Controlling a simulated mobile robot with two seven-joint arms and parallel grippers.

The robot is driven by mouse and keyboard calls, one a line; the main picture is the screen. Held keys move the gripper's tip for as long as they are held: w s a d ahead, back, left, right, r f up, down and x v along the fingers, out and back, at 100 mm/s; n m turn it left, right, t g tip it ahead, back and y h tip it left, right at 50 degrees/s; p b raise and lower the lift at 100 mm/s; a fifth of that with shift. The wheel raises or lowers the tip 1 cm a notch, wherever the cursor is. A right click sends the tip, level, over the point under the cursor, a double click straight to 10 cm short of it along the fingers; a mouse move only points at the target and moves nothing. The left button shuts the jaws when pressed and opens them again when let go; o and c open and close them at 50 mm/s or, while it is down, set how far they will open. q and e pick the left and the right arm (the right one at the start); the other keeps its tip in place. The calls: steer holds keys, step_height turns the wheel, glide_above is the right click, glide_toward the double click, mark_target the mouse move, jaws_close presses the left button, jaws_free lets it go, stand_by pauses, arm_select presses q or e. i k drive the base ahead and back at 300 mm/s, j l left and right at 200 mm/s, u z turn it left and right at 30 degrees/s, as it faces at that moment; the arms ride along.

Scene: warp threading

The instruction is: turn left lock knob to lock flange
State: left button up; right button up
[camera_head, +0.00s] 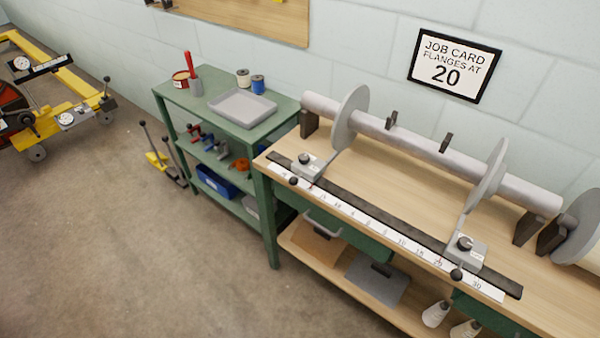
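The left flange (348,112) is a grey disc on the horizontal roller (415,142). Its grey carriage (311,168) sits near the left end of the dark rail (400,222). A black knob (304,158) is on top of that carriage, and a black ball (293,181) sticks out at its front. I cannot tell from the picture whether the knob is locked. The right flange (488,172) has a like carriage (468,250) with a black knob (464,243) and a ball (456,274). Neither of my grippers is in view.
A numbered white scale (385,231) runs along the front of the wooden bench (392,179). A green shelf cart (185,100) with a grey tray (242,107) stands at left. The floor (130,240) in front is clear.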

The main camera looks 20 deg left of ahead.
mark_target(304, 158)
steer(key=l, duration=0.7)
steer(key=i+l, duration=0.1)
steer(key=l, duration=0.55)
steer(key=i+u, duration=0.05)
